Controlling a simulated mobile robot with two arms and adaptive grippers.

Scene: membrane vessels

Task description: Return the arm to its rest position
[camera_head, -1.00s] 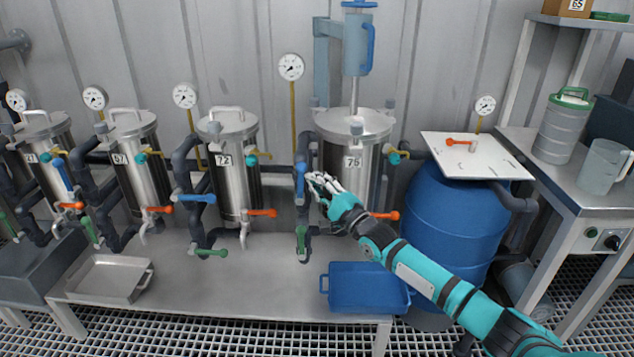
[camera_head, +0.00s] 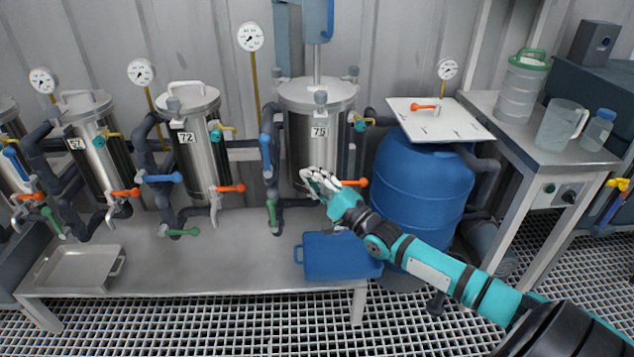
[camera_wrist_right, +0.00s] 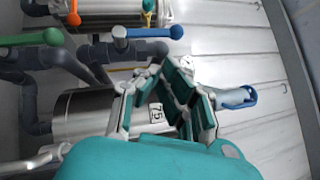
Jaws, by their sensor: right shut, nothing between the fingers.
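My right arm reaches in from the lower right in the head view. Its gripper (camera_head: 318,184) is shut and empty, in front of the lower part of the steel vessel marked 75 (camera_head: 318,100). The gripper stands left of that vessel's orange-handled valve (camera_head: 350,183), and I cannot tell how far in front of the vessel it is. In the right wrist view the gripper's fingers (camera_wrist_right: 168,72) come together, with vessel 75 (camera_wrist_right: 85,115) behind them. My left gripper is not in view.
A blue tray (camera_head: 335,258) sits at the bench's front right, below my right forearm. A blue barrel (camera_head: 420,205) with a white board (camera_head: 440,122) on top stands behind the arm. A steel tray (camera_head: 75,265) lies front left. The middle of the bench (camera_head: 215,255) is bare.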

